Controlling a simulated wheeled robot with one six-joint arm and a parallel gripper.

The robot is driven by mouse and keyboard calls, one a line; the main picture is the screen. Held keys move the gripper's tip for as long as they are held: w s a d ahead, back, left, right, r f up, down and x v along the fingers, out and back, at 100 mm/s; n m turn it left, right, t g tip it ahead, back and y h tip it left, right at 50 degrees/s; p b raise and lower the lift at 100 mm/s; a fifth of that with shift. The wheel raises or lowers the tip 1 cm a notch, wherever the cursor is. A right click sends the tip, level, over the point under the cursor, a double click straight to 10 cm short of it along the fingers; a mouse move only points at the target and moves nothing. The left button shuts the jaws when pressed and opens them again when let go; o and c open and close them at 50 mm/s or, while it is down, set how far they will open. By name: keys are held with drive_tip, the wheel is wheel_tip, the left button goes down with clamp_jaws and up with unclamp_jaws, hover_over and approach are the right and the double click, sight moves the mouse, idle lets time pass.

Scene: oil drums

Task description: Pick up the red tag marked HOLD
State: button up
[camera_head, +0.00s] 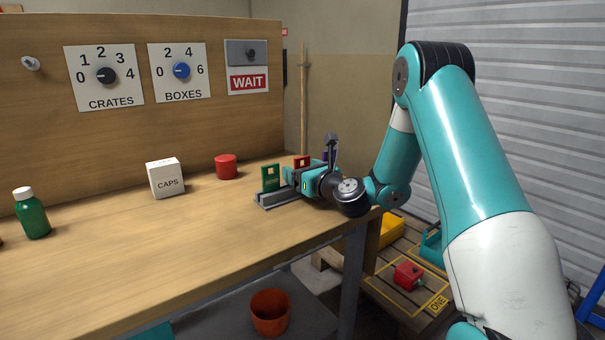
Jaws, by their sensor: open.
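A red tag (302,161) stands upright behind my gripper near the right end of the wooden bench, its lower part hidden. Any lettering on it is too small to read. A green tag (270,178) stands to its left in a grey rack (272,201). My gripper (292,181) is at the rack, with its jaws open. It is close to both tags in the picture; I cannot tell whether the red tag lies between the fingers.
A white CAPS box (165,178), a red cylinder (226,167) and a green bottle (32,213) stand on the bench (150,250). A panel with dials and a WAIT sign (248,82) rises behind. The bench front is clear.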

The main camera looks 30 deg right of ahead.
drive_tip(key=c, duration=1)
